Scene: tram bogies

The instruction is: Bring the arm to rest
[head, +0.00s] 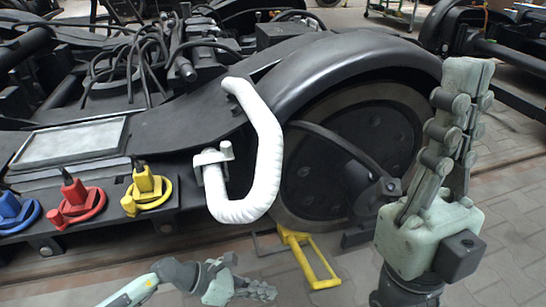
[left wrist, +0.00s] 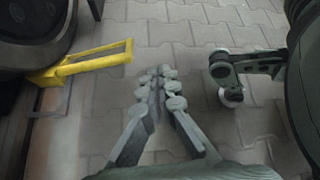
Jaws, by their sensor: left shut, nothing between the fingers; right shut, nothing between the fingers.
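My left gripper (head: 262,290) is low at the bottom of the head view, in front of the bogie, and its fingers point right. In the left wrist view its fingers (left wrist: 159,74) meet at the tips, with nothing between them, above the paving. My right gripper (head: 470,75) stands upright at the right of the head view, in front of the bogie wheel. Its fingers are shut, point up and hold nothing. Neither gripper visibly touches the bogie.
The black bogie fills the left and middle, with a large wheel (head: 349,150) and a white bent hose (head: 262,150). Blue (head: 17,212), red (head: 75,200) and yellow (head: 146,190) connectors line its side. A yellow bracket (head: 308,258) juts low; it also shows in the left wrist view (left wrist: 85,63). Paving lies clear at lower right.

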